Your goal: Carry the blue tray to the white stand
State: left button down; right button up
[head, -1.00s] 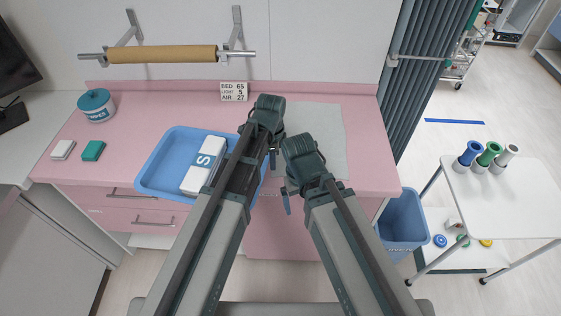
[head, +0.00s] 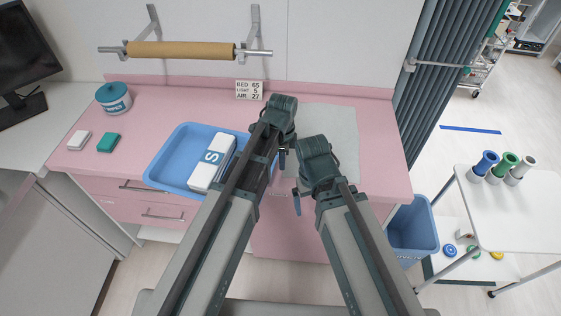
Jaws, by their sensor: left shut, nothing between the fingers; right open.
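The blue tray (head: 172,158) lies flat on the pink counter in the head view, near its front edge. My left gripper (head: 282,158) is shut and empty, right of the tray over the counter. My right gripper (head: 298,203) is open and empty, lower and further right, near the counter's front edge. Neither gripper visibly holds the tray. The white stand (head: 500,215) is at the far right, cut off by the picture edge.
Blue, green and white tubes (head: 504,165) stand on the stand's top, with small rolls on its lower shelf. A blue bin (head: 412,230) stands between counter and stand.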

pick_arm(q)
jog(key=shift+d, duration=1.2)
jog(key=shift+d+r+p, duration=0.45)
jog(key=shift+r+p, duration=0.15)
jog(key=shift+r, duration=0.05)
notch_tip(320, 180, up, 9)
jog(key=p, duration=0.8)
jog(key=shift+p, duration=0.4)
pick_arm(e)
notch_tip(320, 180, up, 10)
jog(key=shift+d, duration=0.45)
pick_arm(q)
jog(key=shift+a+f, duration=0.15)
